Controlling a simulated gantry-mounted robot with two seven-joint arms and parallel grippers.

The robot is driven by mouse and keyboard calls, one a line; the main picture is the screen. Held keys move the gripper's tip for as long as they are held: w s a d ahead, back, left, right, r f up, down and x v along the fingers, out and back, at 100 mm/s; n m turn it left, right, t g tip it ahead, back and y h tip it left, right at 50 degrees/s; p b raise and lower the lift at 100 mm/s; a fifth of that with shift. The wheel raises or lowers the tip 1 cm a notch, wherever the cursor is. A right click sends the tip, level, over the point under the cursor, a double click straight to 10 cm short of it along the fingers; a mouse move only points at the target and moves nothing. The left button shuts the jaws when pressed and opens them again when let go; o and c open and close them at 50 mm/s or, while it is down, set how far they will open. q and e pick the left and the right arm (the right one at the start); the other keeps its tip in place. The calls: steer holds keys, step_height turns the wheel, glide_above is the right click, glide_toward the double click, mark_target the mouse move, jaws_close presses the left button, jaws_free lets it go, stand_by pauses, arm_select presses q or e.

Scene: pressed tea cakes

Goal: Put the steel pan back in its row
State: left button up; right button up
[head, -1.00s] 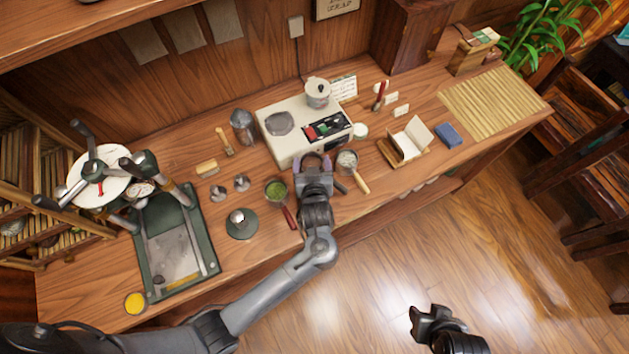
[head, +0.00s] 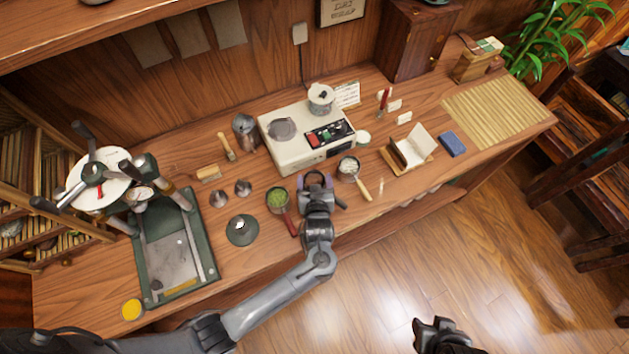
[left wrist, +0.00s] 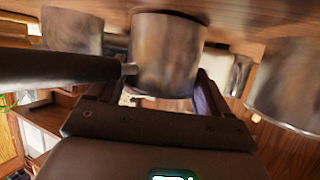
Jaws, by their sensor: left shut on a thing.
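My left gripper (head: 315,180) is shut on a steel pan (left wrist: 166,55), a plain cylinder between its fingers in the left wrist view. The pan's dark handle (left wrist: 60,67) points left there and shows beside the gripper in the head view (head: 341,203). The gripper hides most of the pan from above; I cannot tell whether it touches the counter. A pan with green contents and a red handle (head: 277,199) is to its left. A pan with pale contents and a wooden handle (head: 348,165) is to its right. My right gripper (head: 436,324) is over the floor; its jaw state is unclear.
A cream appliance (head: 292,152) stands just behind the gripper. A green-black dish (head: 242,230) and small metal pieces (head: 243,187) lie left. A green-framed press (head: 205,238) is farther left. An open box (head: 412,150) and blue block (head: 453,144) are right.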

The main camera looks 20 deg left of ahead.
arm_select(q)
steer(key=o, duration=1.1)
steer(key=shift+f, duration=0.1)
steer(key=shift+o, duration=0.2)
steer(key=p+v, duration=0.1)
steer(key=v, duration=1.1)
steer(key=shift+d, duration=0.1)
steer(key=shift+r, duration=0.2)
